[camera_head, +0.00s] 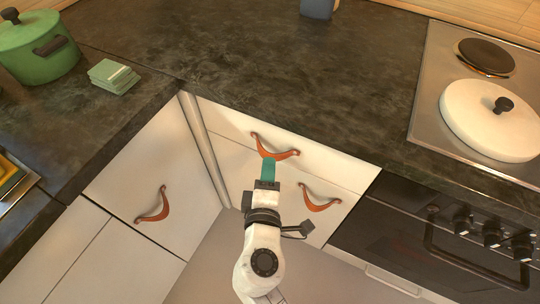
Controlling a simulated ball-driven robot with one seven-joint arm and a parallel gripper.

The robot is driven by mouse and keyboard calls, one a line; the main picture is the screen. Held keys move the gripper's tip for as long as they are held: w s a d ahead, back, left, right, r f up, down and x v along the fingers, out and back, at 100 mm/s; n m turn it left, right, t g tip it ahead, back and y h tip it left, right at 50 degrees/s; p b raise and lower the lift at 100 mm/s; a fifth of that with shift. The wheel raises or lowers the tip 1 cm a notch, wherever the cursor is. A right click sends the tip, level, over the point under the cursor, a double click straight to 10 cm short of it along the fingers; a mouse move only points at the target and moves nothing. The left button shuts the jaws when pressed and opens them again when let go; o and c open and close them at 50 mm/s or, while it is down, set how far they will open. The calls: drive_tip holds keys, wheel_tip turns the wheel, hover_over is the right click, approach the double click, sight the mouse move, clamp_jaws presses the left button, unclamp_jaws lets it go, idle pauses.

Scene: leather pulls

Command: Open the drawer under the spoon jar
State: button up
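A white upper drawer (230,117) with a brown leather pull (289,154) is set under the dark counter in the middle. My gripper (268,161) reaches up to this pull from below, and its teal fingertips overlap the pull's sagging middle. I cannot tell whether the fingers are open or closed around the leather. The drawer front looks flush with the cabinet. A blue-grey container (318,9) stands on the counter behind this drawer, cut off by the top edge. No spoons show, so I cannot confirm it is the spoon jar.
A lower drawer has another leather pull (319,205), right of my gripper. A left cabinet front has a pull (153,207). An oven (440,240) with knobs stands at right below a hob with a white lidded pan (490,120). A green pot (38,48) and green coasters (113,75) sit at upper left.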

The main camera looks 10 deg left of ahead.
drive_tip(key=shift+x, duration=2.5)
drive_tip(key=shift+c, duration=0.4)
clamp_jaws()
